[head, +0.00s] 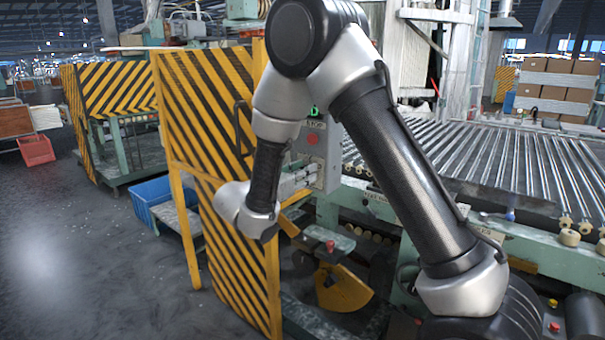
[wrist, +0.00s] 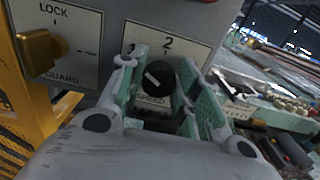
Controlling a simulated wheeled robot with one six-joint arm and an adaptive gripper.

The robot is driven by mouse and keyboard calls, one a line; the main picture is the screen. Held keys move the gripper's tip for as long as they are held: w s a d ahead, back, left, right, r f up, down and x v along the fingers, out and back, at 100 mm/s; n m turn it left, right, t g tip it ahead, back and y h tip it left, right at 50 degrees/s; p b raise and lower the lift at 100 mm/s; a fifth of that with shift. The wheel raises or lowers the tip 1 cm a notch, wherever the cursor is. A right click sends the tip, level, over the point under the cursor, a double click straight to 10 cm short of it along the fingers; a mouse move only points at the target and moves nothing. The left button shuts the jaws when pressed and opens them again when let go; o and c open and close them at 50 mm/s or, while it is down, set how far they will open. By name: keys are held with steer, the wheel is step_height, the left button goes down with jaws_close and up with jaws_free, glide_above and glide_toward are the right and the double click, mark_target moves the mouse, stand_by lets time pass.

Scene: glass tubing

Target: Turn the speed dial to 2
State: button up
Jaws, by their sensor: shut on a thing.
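The speed dial (wrist: 158,80) is a round black knob with a white pointer line, on a plate marked SPEED in the wrist view. A 2 stands above it and a 1 at upper left, partly behind a finger. The pointer line slants to the upper left, toward the 1 side. My gripper (wrist: 160,88) has one green-padded finger on each side of the dial and is shut on it. In the head view, my gripper (head: 300,180) reaches the grey control box (head: 331,150); the dial is hidden there.
A yellow LOCK GUARD knob (wrist: 40,47) sits left of the dial on the same panel. A yellow-and-black striped guard (head: 205,110) stands left of my arm. A roller conveyor (head: 480,155) runs to the right, and a blue bin (head: 155,195) stands at left.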

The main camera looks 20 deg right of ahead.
steer(key=shift+m, duration=0.3)
steer(key=m, duration=1.1)
steer(key=shift+s+f, duration=0.1)
steer(key=shift+f, duration=0.05)
stand_by(0.4)
steer(key=o, duration=1)
